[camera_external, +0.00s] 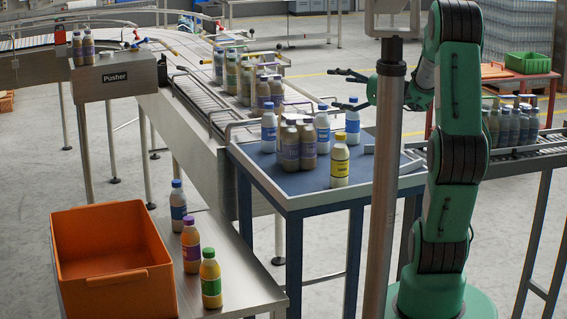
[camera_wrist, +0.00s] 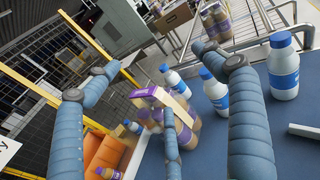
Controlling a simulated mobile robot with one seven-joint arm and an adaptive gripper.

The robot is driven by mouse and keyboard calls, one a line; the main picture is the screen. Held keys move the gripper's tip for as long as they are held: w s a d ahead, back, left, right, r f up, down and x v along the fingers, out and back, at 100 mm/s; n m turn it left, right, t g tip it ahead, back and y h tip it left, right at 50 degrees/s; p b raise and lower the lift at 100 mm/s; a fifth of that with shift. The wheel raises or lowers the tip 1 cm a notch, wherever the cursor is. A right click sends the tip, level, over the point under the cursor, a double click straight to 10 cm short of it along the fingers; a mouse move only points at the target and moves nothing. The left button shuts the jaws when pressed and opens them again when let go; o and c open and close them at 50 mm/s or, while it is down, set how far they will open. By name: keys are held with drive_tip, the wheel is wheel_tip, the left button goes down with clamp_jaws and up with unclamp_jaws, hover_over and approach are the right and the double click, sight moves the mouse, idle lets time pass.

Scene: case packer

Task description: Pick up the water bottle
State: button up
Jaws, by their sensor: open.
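Three white bottles with blue caps and blue labels, which look like water bottles, stand upright on the blue-topped table: a left one (camera_external: 268,130), a middle one (camera_external: 322,130) and a right one (camera_external: 352,122). My gripper (camera_external: 340,89) is open and empty, its fingers pointing left above the table's far side, near the bottle tops. In the wrist view my gripper (camera_wrist: 166,72) has its fingers spread. White bottles show there at the right (camera_wrist: 284,68), between the fingers (camera_wrist: 214,92) and farther off (camera_wrist: 174,80). No finger clearly touches a bottle.
Brown purple-label bottles (camera_external: 308,146) and a yellow-capped bottle (camera_external: 340,162) stand close by on the table (camera_external: 290,190). A conveyor (camera_external: 195,95) with more bottles lies behind. An orange crate (camera_external: 115,280) and several bottles sit on a lower bench. A grey post (camera_external: 386,180) stands in front.

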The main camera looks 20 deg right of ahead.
drive_tip(key=w+d+f+m+t+h, duration=0.1)
drive_tip(key=w+d+f+m, duration=0.1)
drive_tip(key=d, duration=0.2)
approach(326, 135)
drive_tip(key=shift+w+a+f, duration=0.15)
drive_tip(key=shift+w+a, duration=0.05)
drive_tip(key=shift+a, duration=0.1)
drive_tip(key=shift+b+x, duration=0.5)
drive_tip(key=shift+x, duration=2.9)
drive_tip(key=shift+w, duration=0.1)
drive_tip(key=shift+b+x, duration=0.5)
drive_tip(key=shift+x, duration=2)
drive_tip(key=shift+d, duration=0.1)
